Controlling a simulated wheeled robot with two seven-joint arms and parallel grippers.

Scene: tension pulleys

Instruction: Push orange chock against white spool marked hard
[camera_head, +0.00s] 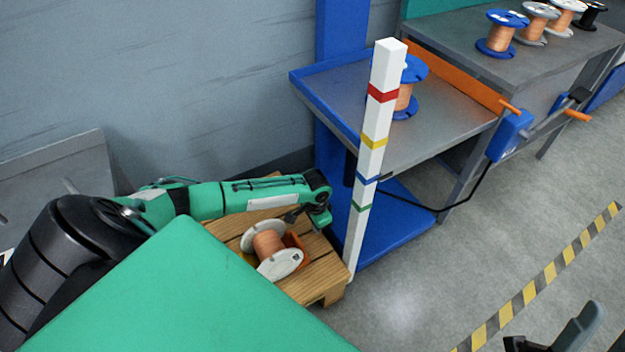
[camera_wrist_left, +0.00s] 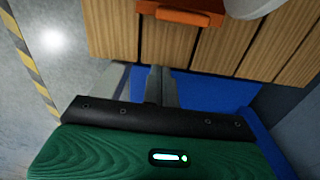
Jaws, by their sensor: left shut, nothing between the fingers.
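A white spool (camera_head: 270,246) wound with copper wire lies on its side on a wooden pallet (camera_head: 323,287). An orange chock (camera_head: 297,241) sits beside its right side, partly hidden behind the spool's flange; whether they touch is unclear. The wrist view shows the chock (camera_wrist_left: 183,14) on the planks with the edge of the white flange (camera_wrist_left: 243,7) close by. My left gripper (camera_head: 318,217) is shut and empty near the pallet's far right edge. Its fingertips (camera_wrist_left: 157,72) point toward the chock, clearly apart from it. My right gripper (camera_head: 555,335) is partly in view at bottom right. No marking is readable.
A white post (camera_head: 372,155) with coloured bands stands at the pallet's right corner. Behind it is a blue-edged lift table (camera_head: 455,125) holding a blue spool (camera_head: 405,90). A workbench (camera_head: 460,40) carries several spools. A green panel (camera_head: 190,290) covers the lower left foreground.

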